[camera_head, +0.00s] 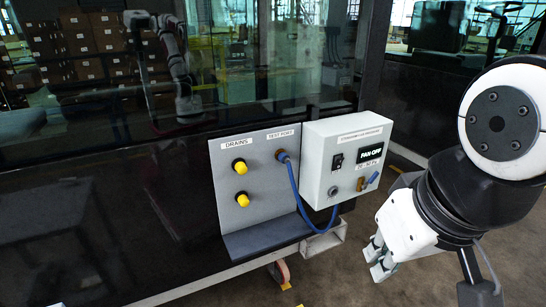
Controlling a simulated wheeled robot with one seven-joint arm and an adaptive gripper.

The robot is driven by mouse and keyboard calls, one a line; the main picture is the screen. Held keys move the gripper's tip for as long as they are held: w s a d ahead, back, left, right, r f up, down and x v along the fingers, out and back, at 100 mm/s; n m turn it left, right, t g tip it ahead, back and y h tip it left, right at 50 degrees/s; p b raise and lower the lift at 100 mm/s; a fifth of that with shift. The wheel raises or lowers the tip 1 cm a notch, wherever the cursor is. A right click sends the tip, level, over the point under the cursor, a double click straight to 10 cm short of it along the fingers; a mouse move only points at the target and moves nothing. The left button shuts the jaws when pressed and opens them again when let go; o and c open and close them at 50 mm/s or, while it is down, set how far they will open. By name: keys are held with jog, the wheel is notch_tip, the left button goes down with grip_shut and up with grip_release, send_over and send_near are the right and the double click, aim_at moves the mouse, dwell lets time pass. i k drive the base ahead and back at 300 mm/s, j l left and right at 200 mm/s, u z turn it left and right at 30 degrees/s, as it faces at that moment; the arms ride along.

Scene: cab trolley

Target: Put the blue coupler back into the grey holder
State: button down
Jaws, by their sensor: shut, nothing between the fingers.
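A blue hose (296,190) runs from the round fitting labelled TEST PORT (282,155) on the grey panel. It loops down and up to the underside of the white box. Its end meets the port; the blue coupler is too small there to make out clearly. A small blue piece (373,178) sits at the lower right of the box front beside a tan fitting (361,184). I cannot tell which part is the grey holder. My gripper (378,260) is shut and empty, below and right of the box, apart from the hose and panel.
The white box (317,146) has a black switch, a FAN OFF display (371,153) and a round knob (333,191). Two yellow caps (239,166) sit under DRAINS. A grey ledge (265,237) juts below the panel. Dark glass stands behind; open floor lies at right.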

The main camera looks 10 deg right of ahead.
aim_at(283, 158)
jog(key=l, duration=1.35)
